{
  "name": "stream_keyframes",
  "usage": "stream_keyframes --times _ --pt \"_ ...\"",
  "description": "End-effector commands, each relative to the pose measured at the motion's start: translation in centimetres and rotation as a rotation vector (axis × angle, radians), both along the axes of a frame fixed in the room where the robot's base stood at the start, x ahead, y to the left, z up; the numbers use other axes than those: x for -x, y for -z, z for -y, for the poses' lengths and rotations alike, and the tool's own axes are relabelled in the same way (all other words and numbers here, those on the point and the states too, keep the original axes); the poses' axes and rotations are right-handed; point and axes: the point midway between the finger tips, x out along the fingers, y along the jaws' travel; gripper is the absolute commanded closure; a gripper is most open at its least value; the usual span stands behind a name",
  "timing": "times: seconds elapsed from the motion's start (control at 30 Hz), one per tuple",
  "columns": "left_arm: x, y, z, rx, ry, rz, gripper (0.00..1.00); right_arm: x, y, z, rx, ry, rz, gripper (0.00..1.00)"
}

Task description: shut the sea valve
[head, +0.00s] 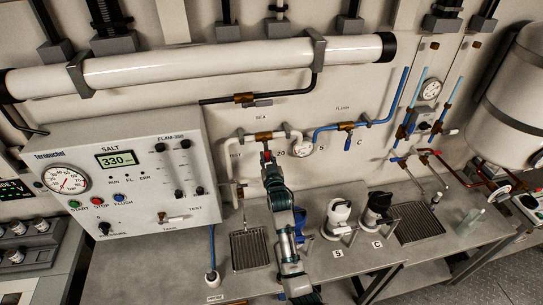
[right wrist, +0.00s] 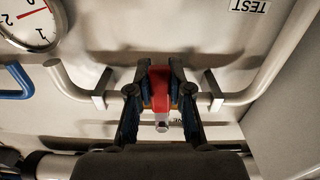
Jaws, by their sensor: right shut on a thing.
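The sea valve (head: 263,136) is a brass body on a white pipe, below the SEA label (head: 262,116) in the head view. Its red handle (right wrist: 160,84) shows clearly in the right wrist view and seems to point across the pipe. My right gripper (head: 267,157) reaches up to it from below. In the right wrist view the gripper (right wrist: 160,98) has one dark finger on each side of the red handle and is shut on it. The fingers hide part of the valve body. My left gripper is not in view.
The control box (head: 125,170) stands close on the left. White-and-grey fittings (head: 338,215) stand on the bench at right. A drain grate (head: 249,248) is at left.

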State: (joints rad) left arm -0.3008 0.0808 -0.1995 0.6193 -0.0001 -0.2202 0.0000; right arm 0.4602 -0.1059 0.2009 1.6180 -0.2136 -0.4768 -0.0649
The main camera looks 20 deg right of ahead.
Motion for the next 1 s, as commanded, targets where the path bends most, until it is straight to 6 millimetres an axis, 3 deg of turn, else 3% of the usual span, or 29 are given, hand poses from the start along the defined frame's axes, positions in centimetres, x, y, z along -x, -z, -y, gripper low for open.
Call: stream_keyframes --times 0.03,0.33,0.87,0.9,0.97,1.0 --pt "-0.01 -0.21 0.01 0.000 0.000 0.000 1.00 -0.12 -0.78 -0.43 -0.026 -0.004 0.020 1.00" --pt "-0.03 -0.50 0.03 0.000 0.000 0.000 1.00 -0.26 -0.98 -0.77 -0.128 -0.003 0.050 1.00" --pt "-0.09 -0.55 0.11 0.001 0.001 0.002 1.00 -0.31 -1.16 -0.96 -0.149 -0.003 0.059 1.00" --pt "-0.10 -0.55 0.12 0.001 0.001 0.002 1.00 -0.31 -1.16 -0.97 -0.149 -0.003 0.059 0.70" --pt "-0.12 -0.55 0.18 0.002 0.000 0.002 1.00 -0.32 -1.08 -0.97 -0.148 -0.003 0.057 0.55" --pt "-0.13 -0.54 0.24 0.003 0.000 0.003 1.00 -0.32 -0.96 -0.94 -0.148 -0.003 0.055 0.54"
